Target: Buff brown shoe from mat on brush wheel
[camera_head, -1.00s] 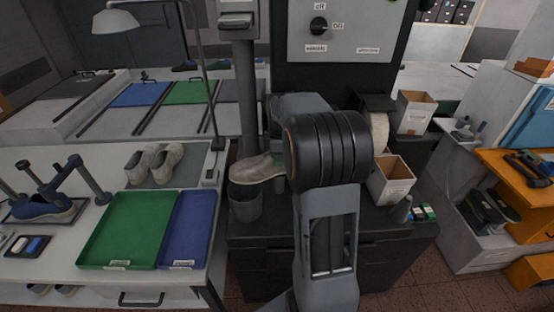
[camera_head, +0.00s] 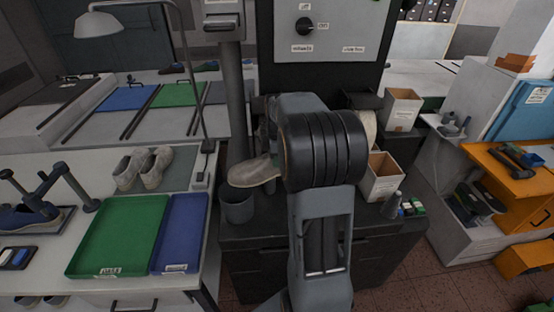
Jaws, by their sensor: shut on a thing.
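A brown-grey shoe (camera_head: 254,172) hangs at the left of my arm, toe to the left, above a dark grey bin. My gripper (camera_head: 273,150) is shut on it, mostly hidden behind my own arm. A pale round wheel (camera_head: 369,128), which looks like the brush wheel, shows partly at the right of my arm; the rest is hidden. The shoe is apart from the visible part of the wheel. A grey-green mat (camera_head: 181,173) on the left bench carries a pair of grey-beige shoes (camera_head: 144,167).
The dark grey bin (camera_head: 238,207) stands on the dark cabinet. A switch panel with a knob (camera_head: 305,27) is above. Green (camera_head: 105,235) and blue (camera_head: 182,232) trays lie empty on the left bench. Cardboard boxes (camera_head: 383,177) stand at right. A lamp (camera_head: 98,24) overhangs the left bench.

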